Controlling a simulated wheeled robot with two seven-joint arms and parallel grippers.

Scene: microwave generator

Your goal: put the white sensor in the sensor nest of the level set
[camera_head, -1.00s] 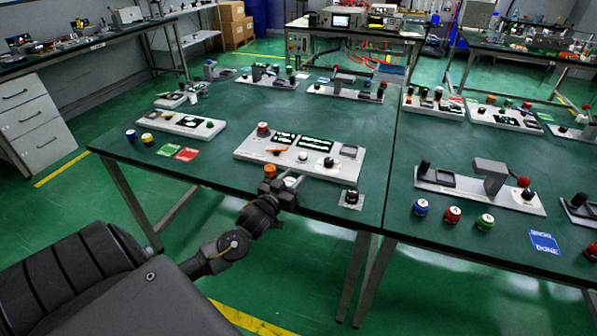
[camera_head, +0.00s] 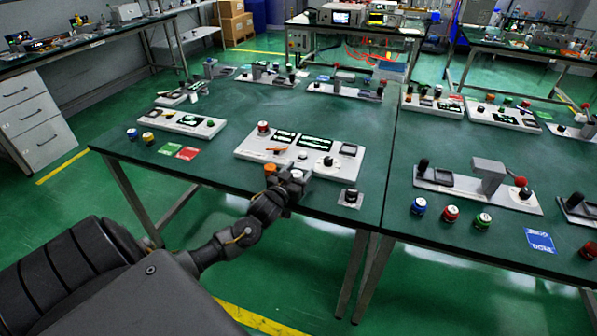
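The level set (camera_head: 247,153) is a pale panel near the table's front edge, with a red knob, dark displays and a black knob. A grey square recess (camera_head: 348,149) is at its right end; I cannot tell if this is the sensor nest. A small white piece, likely the white sensor (camera_head: 296,174), shows at the tip of my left gripper (camera_head: 288,179), just in front of the panel. The fingers are small and dark and partly hide it, so I cannot tell whether they are closed on it. My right gripper is out of view.
An orange-topped piece (camera_head: 270,169) stands close to the left of my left gripper. A black knob on a small plate (camera_head: 350,197) is to the right. Red (camera_head: 188,153) and green cards lie to the left.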

